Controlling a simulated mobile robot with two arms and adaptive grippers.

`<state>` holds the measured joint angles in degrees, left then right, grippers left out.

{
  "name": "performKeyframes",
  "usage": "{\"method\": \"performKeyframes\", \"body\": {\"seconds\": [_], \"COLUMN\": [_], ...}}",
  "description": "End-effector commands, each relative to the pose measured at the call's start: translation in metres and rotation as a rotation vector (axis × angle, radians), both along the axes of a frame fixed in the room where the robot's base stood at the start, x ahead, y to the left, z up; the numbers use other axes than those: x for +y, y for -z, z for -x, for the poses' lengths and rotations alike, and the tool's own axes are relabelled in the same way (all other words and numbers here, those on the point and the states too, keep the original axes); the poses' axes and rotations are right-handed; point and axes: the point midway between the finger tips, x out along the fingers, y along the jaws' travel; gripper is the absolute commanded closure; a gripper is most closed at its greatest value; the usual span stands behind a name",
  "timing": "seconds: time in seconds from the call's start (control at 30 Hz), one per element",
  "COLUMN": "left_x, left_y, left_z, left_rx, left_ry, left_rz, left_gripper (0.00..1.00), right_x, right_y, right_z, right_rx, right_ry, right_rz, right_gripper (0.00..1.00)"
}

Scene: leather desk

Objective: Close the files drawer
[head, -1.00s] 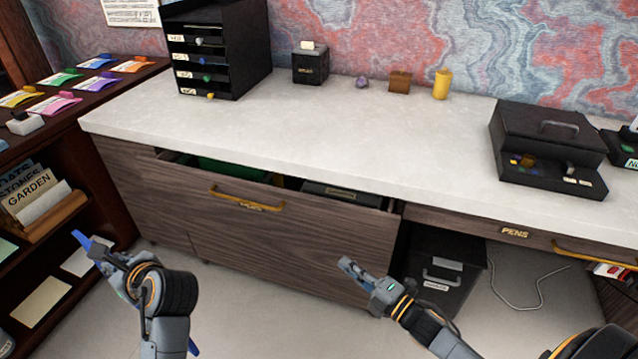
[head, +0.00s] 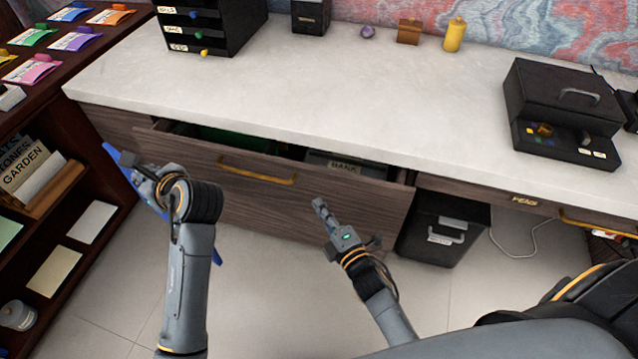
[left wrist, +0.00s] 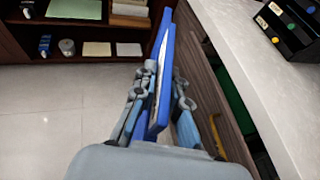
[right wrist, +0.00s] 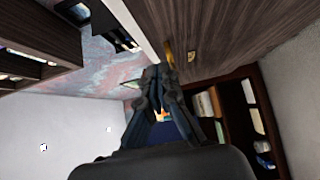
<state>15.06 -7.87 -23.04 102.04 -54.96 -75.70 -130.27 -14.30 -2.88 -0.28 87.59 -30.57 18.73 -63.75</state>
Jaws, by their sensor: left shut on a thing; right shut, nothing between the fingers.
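The files drawer (head: 310,207) is a wide wood-fronted drawer under the white desktop, with a brass handle (head: 255,177). It stands partly open; green contents (head: 235,138) and a dark box with a label (head: 345,165) show inside. My left gripper (head: 143,172) is at the drawer's left end, shut on a flat blue folder-like thing (left wrist: 162,75), which is held upright beside the drawer front. My right gripper (head: 322,208) is shut and empty in front of the drawer face, right of the handle. I cannot tell if it touches. It also shows in the right wrist view (right wrist: 158,75).
A dark bookcase (head: 95,215) stands close at the left. A black file box (head: 440,232) sits on the floor right of the drawer. The pens drawer (head: 500,197) is further right. The desktop (head: 330,100) carries a black organiser (head: 215,25) and a cash box (head: 560,105).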

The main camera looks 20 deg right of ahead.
Motion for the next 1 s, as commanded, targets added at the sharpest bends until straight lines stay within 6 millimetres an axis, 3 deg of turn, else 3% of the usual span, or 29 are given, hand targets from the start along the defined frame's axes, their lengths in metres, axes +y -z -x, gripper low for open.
{"method": "performKeyframes", "body": {"seconds": [0.17,0.33,0.87,1.0], "left_x": [0.000,0.000,0.000,0.000], "left_y": [-0.001,-0.004,-0.004,0.003], "left_z": [0.000,0.000,0.000,0.000], "left_rx": [-0.002,-0.002,-0.002,-0.002], "left_ry": [0.001,0.001,0.001,0.001], "left_rz": [0.000,0.000,0.000,0.000], "left_gripper": [1.00,1.00,1.00,1.00], "right_x": [0.006,-0.010,-0.018,-0.026], "right_y": [-0.001,-0.001,0.000,0.002], "right_z": [-0.039,-0.058,-0.068,-0.081], "right_rx": [-0.002,0.000,0.000,-0.002], "right_ry": [-0.001,0.000,-0.001,-0.001], "right_rz": [-0.002,0.001,-0.001,0.003], "right_gripper": [1.00,1.00,1.00,1.00]}}
